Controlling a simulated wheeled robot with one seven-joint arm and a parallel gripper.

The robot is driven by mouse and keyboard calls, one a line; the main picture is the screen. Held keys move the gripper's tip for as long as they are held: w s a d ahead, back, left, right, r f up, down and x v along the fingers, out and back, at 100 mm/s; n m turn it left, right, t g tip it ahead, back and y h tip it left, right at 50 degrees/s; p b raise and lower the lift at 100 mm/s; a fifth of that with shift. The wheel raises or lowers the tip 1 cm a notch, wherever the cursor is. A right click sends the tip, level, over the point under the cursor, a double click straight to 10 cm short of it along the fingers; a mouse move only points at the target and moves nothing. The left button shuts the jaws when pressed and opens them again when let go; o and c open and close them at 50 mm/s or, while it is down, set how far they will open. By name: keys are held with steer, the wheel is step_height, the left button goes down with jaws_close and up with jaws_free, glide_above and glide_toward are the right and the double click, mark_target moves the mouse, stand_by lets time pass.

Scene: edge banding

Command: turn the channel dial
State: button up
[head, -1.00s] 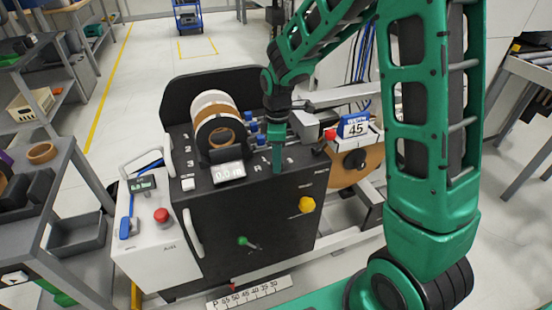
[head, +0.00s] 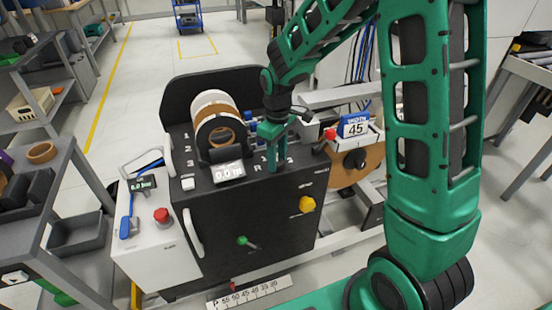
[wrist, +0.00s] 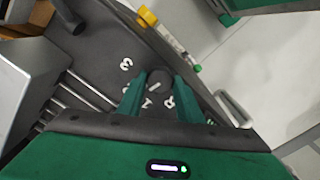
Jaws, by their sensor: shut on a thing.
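The channel dial (wrist: 158,76) is a small dark round knob with a pale mark, seen between my fingertips in the wrist view. White characters lie around it on the dark panel, among them a 3 (wrist: 127,63) and an R (wrist: 168,101). My gripper (wrist: 160,82) is shut on the dial, one green finger on each side. In the head view my gripper (head: 274,165) points down at the top of the black machine (head: 270,215), and its fingers hide the dial there.
A blue sign reading 45 (head: 355,126) is at the right.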

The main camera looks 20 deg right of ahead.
steer(key=m, duration=0.5)
steer(key=shift+w+d+m, duration=0.1)
steer(key=shift+w+m, duration=0.05)
steer(key=shift+m, duration=0.15)
steer(key=m, duration=0.5)
steer(key=shift+r+m, duration=0.1)
steer(key=shift+m, duration=0.3)
steer(key=shift+w+m, duration=0.1)
steer(key=shift+m, duration=0.2)
steer(key=o, duration=1)
steer(key=shift+o, duration=0.2)
step_height(320, 180, up, 11)
steer(key=shift+f, duration=0.2)
